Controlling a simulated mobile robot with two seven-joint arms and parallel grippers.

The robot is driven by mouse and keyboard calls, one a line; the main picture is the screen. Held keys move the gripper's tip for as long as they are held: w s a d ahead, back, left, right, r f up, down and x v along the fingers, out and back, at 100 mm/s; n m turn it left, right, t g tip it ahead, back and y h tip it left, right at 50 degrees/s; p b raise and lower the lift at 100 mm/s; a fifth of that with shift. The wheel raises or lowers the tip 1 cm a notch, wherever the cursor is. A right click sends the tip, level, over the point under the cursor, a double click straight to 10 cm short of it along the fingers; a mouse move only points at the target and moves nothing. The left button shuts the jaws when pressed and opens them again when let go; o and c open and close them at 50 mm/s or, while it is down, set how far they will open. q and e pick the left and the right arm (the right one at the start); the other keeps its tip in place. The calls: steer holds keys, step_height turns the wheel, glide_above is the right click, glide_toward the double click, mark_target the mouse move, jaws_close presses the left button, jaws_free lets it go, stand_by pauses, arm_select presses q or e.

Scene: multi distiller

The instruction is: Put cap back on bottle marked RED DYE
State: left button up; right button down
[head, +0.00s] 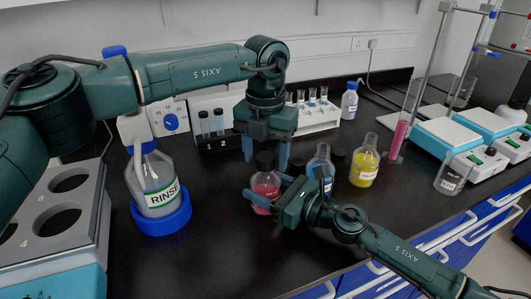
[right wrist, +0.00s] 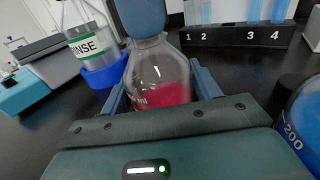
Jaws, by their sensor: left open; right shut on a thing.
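The bottle with red liquid (head: 266,184) stands upright on the black bench. My right gripper (head: 264,197) is shut around the bottle's body. In the right wrist view the bottle (right wrist: 160,85) is between the fingers, its label mostly hidden and unreadable. My left gripper (head: 265,154) is open above, pointing down, its fingers on either side of the cap area. One left finger hides the bottle's top in the right wrist view.
A bottle with blue liquid (head: 321,166) and a yellow-liquid flask (head: 364,167) stand close on the right. A RINSE bottle (head: 156,185) in a blue ring is on the left. A tube rack (head: 215,137) stands behind. Bench front is clear.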

arm_select(q)
steer(key=shift+r, duration=0.1)
step_height(320, 180, up, 12)
stand_by(0.5)
arm_select(e)
steer(key=shift+c, duration=1.4)
jaws_free()
arm_select(q)
step_height(320, 180, down, 3)
steer(key=b, duration=0.3)
arm_select(e)
steer(key=v, duration=1.2)
steer(key=shift+d+f, duration=0.1)
steer(key=shift+f, duration=0.1)
arm_select(q)
steer(key=shift+f, duration=0.2)
arm_select(e)
steer(key=shift+s+d+r, duration=0.2)
steer(key=shift+s+d, duration=0.1)
steer(key=shift+d, duration=0.1)
